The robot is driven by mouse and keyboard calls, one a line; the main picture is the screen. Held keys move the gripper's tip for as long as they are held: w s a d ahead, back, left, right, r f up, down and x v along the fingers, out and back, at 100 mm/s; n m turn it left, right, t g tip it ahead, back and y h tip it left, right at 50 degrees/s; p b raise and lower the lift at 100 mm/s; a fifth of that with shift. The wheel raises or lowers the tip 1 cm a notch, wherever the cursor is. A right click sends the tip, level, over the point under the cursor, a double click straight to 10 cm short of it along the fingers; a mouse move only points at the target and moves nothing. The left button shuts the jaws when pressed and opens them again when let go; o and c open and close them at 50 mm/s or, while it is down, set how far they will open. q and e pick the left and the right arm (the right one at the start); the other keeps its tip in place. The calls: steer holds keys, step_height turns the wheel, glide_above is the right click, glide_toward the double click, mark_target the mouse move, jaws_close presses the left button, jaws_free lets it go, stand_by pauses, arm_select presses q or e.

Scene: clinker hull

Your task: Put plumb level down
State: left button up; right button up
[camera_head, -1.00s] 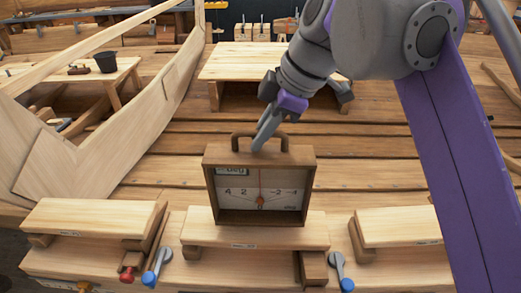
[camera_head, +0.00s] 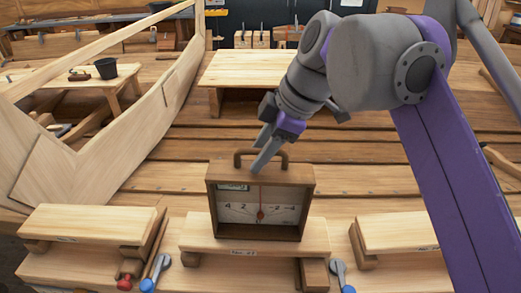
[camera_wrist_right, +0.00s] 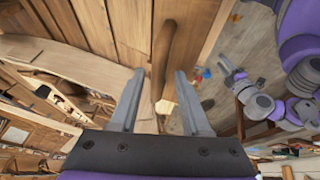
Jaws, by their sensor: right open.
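The plumb level (camera_head: 261,211) is a wooden box with a white dial and a vertical needle. It stands upright on the middle small wooden bench (camera_head: 255,243). Its top handle (camera_head: 243,157) also shows in the right wrist view as a brown bar (camera_wrist_right: 166,60) lying between the fingers. My right gripper (camera_head: 262,163) is at the handle, with its fingers spread on either side of it; in the right wrist view the open gripper (camera_wrist_right: 158,85) shows gaps beside the bar.
Similar small benches stand left (camera_head: 88,222) and right (camera_head: 395,232). Blue-handled tools (camera_head: 155,272) and a red-tipped one (camera_head: 125,283) lie low in front. A pale hull (camera_head: 110,135) curves along the left. A low table (camera_head: 260,72) stands behind.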

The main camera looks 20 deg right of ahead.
arm_select(q)
steer(key=r+p, duration=0.1)
steer(key=w+r, duration=0.1)
steer(key=w+r+p, duration=0.1)
steer(key=r, duration=0.1)
steer(key=shift+p, duration=0.35)
arm_select(e)
steer(key=v, duration=1.2)
arm_select(q)
steer(key=shift+s, duration=0.1)
arm_select(e)
steer(key=shift+r, duration=0.1)
